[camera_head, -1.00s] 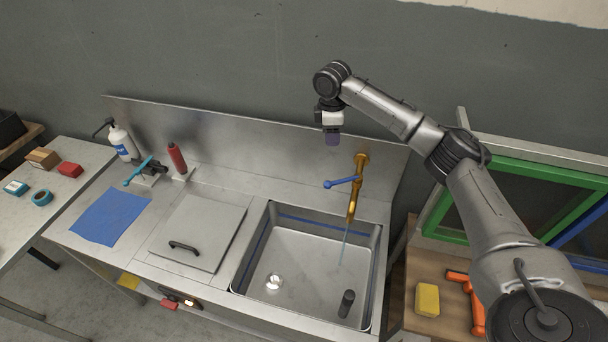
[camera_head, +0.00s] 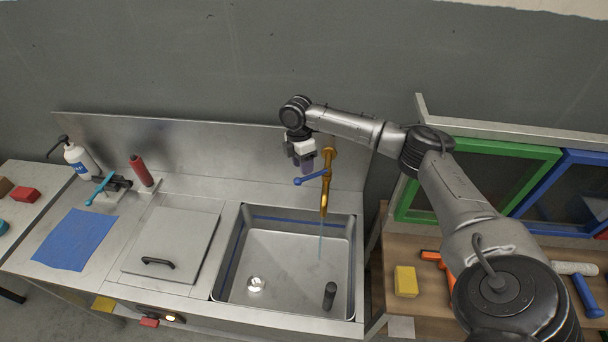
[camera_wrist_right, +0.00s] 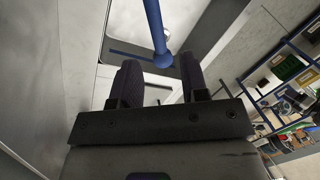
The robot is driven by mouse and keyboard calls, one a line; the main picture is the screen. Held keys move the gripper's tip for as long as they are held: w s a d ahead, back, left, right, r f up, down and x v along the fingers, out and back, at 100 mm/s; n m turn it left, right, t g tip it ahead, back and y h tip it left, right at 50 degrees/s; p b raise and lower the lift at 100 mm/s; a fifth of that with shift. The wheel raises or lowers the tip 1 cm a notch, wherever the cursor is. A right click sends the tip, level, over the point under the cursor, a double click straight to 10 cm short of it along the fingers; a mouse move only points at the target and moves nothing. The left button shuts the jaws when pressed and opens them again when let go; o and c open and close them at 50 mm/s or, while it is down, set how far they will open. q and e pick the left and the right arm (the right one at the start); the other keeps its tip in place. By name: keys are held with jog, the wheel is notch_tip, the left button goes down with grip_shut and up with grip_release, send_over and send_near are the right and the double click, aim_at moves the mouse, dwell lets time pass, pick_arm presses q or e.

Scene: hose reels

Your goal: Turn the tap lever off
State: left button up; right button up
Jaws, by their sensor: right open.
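The brass tap (camera_head: 326,181) stands at the back of the sink, and a thin stream of water runs from its spout into the basin. Its blue lever (camera_head: 310,177) points to the left with a round knob at its end. My right gripper (camera_head: 303,163) is open, pointing down just above and behind the lever knob in the head view. In the right wrist view the blue lever (camera_wrist_right: 155,28) reaches down to its knob, which shows between the two dark fingers (camera_wrist_right: 158,85), nearer the right one. I cannot tell whether they touch. My left gripper is not in view.
The steel sink basin (camera_head: 233,262) holds a dark upright cylinder (camera_head: 330,295). A yellow block (camera_head: 405,281) and a green-framed window (camera_head: 480,148) are right.

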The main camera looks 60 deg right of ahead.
aim_at(313, 175)
jog(key=shift+s+a+f, duration=0.1)
jog(key=shift+s+f, duration=0.1)
jog(key=shift+f, duration=0.9)
jog(key=shift+s+a+f, duration=0.1)
jog(key=shift+s+f, duration=0.05)
jog(key=shift+f, duration=0.95)
jog(key=shift+c, duration=0.5)
grip_shut()
